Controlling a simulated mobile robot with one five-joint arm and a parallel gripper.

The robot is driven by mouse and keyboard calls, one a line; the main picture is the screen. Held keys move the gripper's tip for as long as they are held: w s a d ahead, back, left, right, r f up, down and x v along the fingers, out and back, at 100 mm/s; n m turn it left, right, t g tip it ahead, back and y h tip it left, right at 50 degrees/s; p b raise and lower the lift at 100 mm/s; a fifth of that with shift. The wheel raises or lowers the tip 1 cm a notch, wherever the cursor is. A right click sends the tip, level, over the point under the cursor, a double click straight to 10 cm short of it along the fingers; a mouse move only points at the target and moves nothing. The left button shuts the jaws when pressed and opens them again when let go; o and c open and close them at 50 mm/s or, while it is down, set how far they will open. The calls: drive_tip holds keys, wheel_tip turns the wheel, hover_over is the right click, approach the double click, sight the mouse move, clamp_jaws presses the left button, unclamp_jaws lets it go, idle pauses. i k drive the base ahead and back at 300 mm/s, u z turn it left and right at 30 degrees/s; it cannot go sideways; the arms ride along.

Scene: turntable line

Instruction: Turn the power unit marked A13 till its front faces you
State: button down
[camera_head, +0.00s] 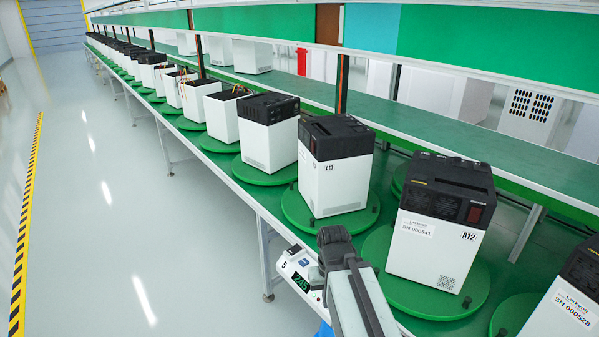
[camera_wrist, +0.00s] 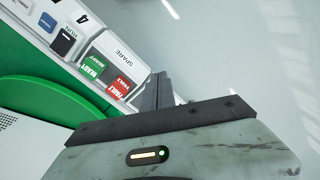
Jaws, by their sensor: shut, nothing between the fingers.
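The power unit marked A13 (camera_head: 345,188) is a white box with a black top, upright on a round green turntable (camera_head: 296,212). A wide plain white face with the A13 mark and a small vent is turned toward my camera; a narrower face shows at its left. No serial label shows on the wide face. My gripper (camera_head: 335,243) is shut and empty at the table's front edge, in front of and below A13, apart from it. In the wrist view the dark jaws (camera_wrist: 163,92) show beside a button panel.
The unit marked A12 (camera_head: 432,240) stands to the right, its serial label and sockets showing. A panel (camera_wrist: 100,68) with green READY and red FAULT buttons is on the table edge near my gripper. Several units line the table at left. The floor (camera_head: 120,230) is clear.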

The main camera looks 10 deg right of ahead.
sight(295, 208)
drive_tip(key=u, duration=0.5)
drive_tip(key=i, duration=1.65)
drive_tip(key=u, duration=0.8)
drive_tip(key=i, duration=1.6)
drive_tip(key=z, duration=0.35)
